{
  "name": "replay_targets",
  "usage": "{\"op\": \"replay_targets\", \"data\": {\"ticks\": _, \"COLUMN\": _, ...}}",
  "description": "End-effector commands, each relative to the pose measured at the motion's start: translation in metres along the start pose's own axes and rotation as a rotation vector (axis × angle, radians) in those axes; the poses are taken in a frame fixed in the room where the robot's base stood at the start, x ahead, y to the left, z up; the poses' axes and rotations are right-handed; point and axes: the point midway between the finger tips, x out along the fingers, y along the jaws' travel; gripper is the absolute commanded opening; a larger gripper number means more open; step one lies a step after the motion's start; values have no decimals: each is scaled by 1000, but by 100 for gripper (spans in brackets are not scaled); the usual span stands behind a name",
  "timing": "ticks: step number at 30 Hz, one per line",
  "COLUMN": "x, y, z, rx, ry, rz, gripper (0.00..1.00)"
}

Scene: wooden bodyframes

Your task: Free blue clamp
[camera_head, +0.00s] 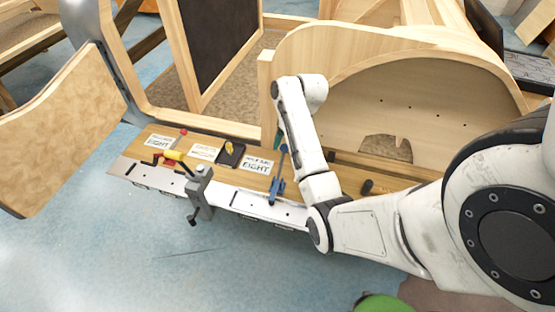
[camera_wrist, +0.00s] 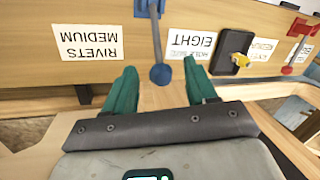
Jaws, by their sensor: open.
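The blue clamp (camera_head: 277,185) is fixed at the edge of the wooden bench, its long bar rising from a blue base. In the wrist view its grey-blue bar and round blue end (camera_wrist: 160,75) point toward me. My gripper (camera_wrist: 160,68) has two green fingers spread apart, with the round end in the gap between their tips. I see no finger closed on it; whether either touches it is unclear. In the head view my gripper is mostly hidden behind my white arm, with only a sliver of green beside the clamp's top.
A black tray with a yellow piece (camera_head: 230,152) lies between white labels. A curved wooden frame (camera_head: 400,85) rises behind. Blue floor in front is open.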

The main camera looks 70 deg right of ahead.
Motion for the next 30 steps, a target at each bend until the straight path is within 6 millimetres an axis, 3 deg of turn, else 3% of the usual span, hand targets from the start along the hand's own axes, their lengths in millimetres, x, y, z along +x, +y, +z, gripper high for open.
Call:
{"op": "replay_targets", "data": {"ticks": 6, "x": 40, "y": 1, "z": 1, "rx": 0, "ry": -3, "rz": 2, "gripper": 56}}
{"op": "replay_targets", "data": {"ticks": 12, "x": 64, "y": 0, "z": 1, "rx": 0, "ry": -1, "rz": 1, "gripper": 56}}
{"op": "replay_targets", "data": {"ticks": 25, "x": 72, "y": 0, "z": 1, "rx": -1, "ry": 1, "rz": 1, "gripper": 55}}
{"op": "replay_targets", "data": {"ticks": 30, "x": 72, "y": 0, "z": 1, "rx": -1, "ry": 1, "rz": 1, "gripper": 39}}
